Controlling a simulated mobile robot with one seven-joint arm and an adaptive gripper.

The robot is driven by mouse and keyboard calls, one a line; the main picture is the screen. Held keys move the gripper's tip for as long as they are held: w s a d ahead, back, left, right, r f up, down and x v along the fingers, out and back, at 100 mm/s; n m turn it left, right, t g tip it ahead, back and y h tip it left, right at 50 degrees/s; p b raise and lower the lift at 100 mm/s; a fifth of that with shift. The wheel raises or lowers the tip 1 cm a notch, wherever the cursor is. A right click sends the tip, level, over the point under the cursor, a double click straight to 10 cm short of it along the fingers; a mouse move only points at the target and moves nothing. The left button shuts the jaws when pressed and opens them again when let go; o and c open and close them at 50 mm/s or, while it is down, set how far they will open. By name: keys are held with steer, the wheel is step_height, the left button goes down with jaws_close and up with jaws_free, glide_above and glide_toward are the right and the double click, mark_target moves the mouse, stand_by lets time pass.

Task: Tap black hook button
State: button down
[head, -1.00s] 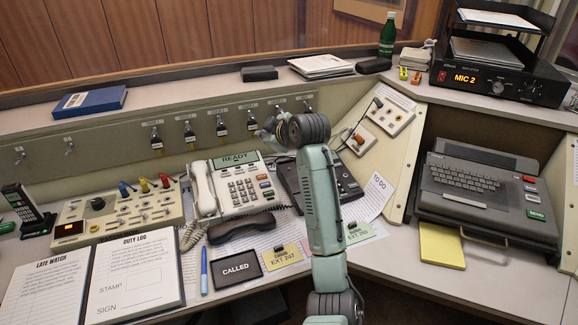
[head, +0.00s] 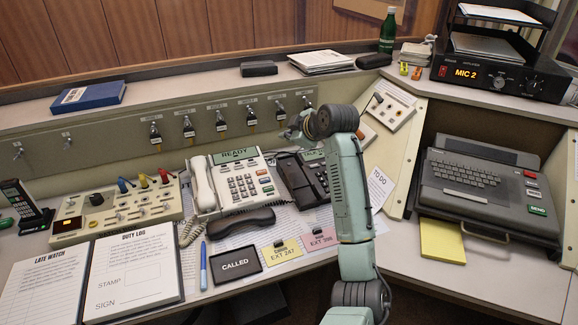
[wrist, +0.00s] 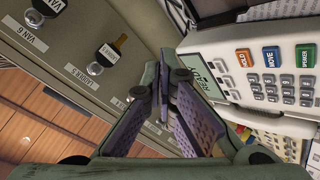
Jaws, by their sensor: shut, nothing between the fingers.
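The black desk phone (head: 316,176) stands right of the white phone (head: 238,182), its right side partly behind my arm. Its cradle side is bare, and a black handset (head: 240,222) lies in front of the white phone. The hook button is too small to tell apart. My gripper (head: 288,133) is above and behind the black phone, near the key panel, pointing left, and touches neither phone. In the wrist view, my gripper's fingers (wrist: 164,78) are together and empty, between the key panel and the white phone's buttons (wrist: 270,57).
Key switches (head: 189,131) line the upright panel (head: 90,143) behind the phones. A jack plate (head: 390,112) is on the slanted panel right of my gripper. Cards, a CALLED sign (head: 235,264) and a switch box (head: 118,208) occupy the desk. A keyboard terminal (head: 480,190) stands at right.

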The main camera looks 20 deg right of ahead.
mark_target(283, 161)
steer(key=f+b, duration=0.1)
steer(key=f, duration=0.1)
steer(key=f+b, duration=0.1)
steer(key=f, duration=0.2)
steer(key=w+f+b, duration=0.1)
steer(key=f, duration=0.1)
steer(key=shift+w+f+b, duration=0.1)
steer(key=shift+f+b, duration=0.05)
steer(key=shift+b, duration=0.25)
stand_by(0.9)
steer(key=shift+f, duration=0.45)
steer(key=shift+w+f+b, duration=0.1)
steer(key=shift+f+b, duration=0.55)
steer(key=shift+f, duration=0.15)
stand_by(1.1)
steer(key=shift+r, duration=0.15)
steer(key=shift+r+p, duration=0.55)
steer(key=shift+r, duration=0.4)
steer(key=shift+s+r+p, duration=0.25)
steer(key=shift+r+p, duration=0.55)
steer(key=shift+r, duration=0.45)
steer(key=shift+s+r+p, duration=0.25)
steer(key=shift+r+p, duration=0.5)
steer(key=shift+r, duration=0.45)
